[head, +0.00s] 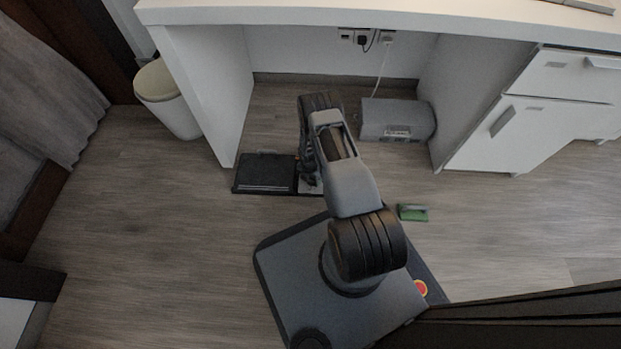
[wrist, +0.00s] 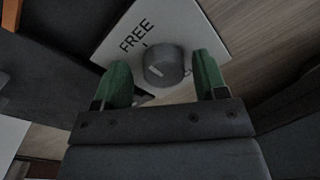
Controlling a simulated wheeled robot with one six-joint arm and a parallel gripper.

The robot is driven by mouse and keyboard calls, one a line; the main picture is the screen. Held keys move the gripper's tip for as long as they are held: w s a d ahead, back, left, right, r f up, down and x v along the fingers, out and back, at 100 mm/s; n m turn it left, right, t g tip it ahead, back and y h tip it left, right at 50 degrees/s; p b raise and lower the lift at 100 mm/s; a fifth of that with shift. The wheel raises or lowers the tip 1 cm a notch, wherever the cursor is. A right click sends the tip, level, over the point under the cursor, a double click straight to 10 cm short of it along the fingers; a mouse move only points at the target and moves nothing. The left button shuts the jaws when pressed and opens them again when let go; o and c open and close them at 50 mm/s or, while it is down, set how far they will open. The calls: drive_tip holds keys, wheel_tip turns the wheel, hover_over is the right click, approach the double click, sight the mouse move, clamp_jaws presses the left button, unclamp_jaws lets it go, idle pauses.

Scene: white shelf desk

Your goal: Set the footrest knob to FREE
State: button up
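The grey round knob (wrist: 167,68) sits on a white plate (wrist: 190,28) in the wrist view. The word FREE is printed at the plate's upper left, with a short tick near the knob. A second label at the knob's lower right is mostly hidden by a finger. A pale mark shows on the left part of the knob's face; its exact direction is hard to tell. My gripper (wrist: 162,80) is open, its green fingertips on either side of the knob with gaps showing. In the head view the black footrest (head: 265,173) lies on the floor; my arm hides the knob.
The white desk (head: 197,95) stands over the footrest, its left side panel close behind. A grey box (head: 397,118) lies under the desk, and a green block (head: 412,213) is on the floor to the right. A bin (head: 170,100) stands at left.

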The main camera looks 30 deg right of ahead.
drive_tip(key=shift+s, duration=0.1)
wheel_tip(320, 180, up, 14)
drive_tip(key=p, duration=0.6)
drive_tip(key=shift+w+a+f, duration=0.15)
drive_tip(key=shift+w, duration=0.2)
drive_tip(key=a+r+m+t+p, duration=0.15)
drive_tip(key=r+m+p, duration=0.6)
drive_tip(key=r, duration=1.65)
drive_tip(key=a+r+m+t+p, duration=0.1)
drive_tip(key=a+r+m+p, duration=0.2)
drive_tip(key=r+p, duration=1.5)
drive_tip(key=s+a+r+m+p, duration=0.1)
drive_tip(key=s+r+m+p, duration=0.2)
drive_tip(key=r, duration=1)
drive_tip(key=s+a+r+m+t+p, duration=0.1)
drive_tip(key=s+r+m+p, duration=0.3)
drive_tip(key=s+r, duration=0.4)
drive_tip(key=s+a+r+m+p, duration=0.3)
drive_tip(key=s+r+m, duration=0.3)
drive_tip(key=r, duration=1.2)
drive_tip(key=shift+r+t+p, duration=0.2)
drive_tip(key=shift+t+p, duration=0.15)
drive_tip(key=shift+p, duration=0.15)
